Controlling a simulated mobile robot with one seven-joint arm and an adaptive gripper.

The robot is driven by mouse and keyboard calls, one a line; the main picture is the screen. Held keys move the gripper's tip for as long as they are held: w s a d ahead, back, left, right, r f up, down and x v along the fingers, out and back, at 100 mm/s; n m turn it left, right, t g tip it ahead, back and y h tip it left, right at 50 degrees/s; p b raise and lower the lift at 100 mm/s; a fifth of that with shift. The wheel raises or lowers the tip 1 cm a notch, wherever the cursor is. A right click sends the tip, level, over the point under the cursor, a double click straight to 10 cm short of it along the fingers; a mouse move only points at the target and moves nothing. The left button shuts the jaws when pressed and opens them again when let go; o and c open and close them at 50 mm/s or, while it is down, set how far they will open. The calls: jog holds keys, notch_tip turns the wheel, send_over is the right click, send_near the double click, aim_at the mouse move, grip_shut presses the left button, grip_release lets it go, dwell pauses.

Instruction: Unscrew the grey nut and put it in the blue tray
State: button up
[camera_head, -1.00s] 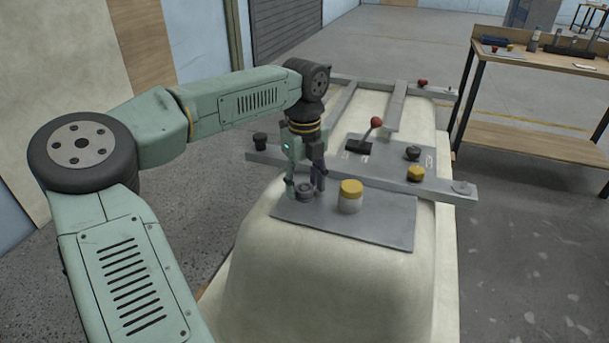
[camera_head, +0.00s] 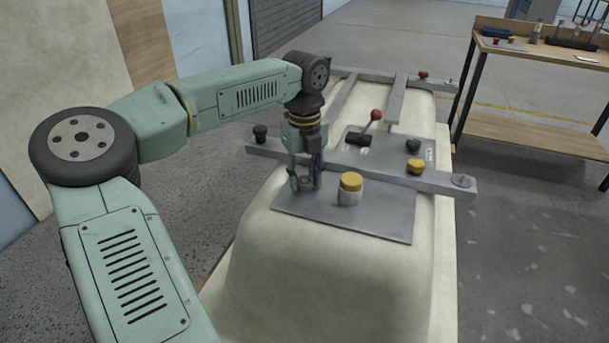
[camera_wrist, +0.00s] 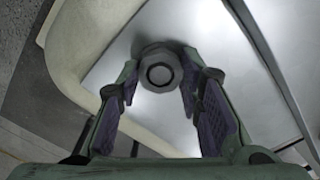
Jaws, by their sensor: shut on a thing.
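The grey nut (camera_wrist: 159,68) is a hexagonal piece with a round centre, seen from above in the wrist view. In the head view the nut (camera_head: 306,182) is small and partly hidden by the fingers, at the left of the grey plate (camera_head: 372,222). My gripper (camera_wrist: 160,76) points down with one finger on each side of the nut, shut on it. In the head view my gripper (camera_head: 305,184) is low over the plate. A small dark blue tray (camera_head: 494,32), seen only in part, appears to be on the workbench at the far right.
A yellow-capped jar (camera_head: 350,189) stands on the plate just right of my gripper. Behind are a crossbar (camera_head: 440,182), a red-knobbed lever (camera_head: 376,116) and black and yellow knobs. The workbench (camera_head: 540,51) also holds bottles and small parts. Open floor lies between.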

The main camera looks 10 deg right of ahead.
aim_at(305, 180)
jog(key=shift+c, duration=0.7)
jog(key=shift+f+n+b, duration=0.1)
jog(key=shift+n+b, duration=0.3)
jog(key=shift+n, duration=0.1)
jog(key=shift+r+p, duration=1.8)
jog(key=shift+r, duration=0.85)
grip_shut()
jog(key=shift+f, duration=0.1)
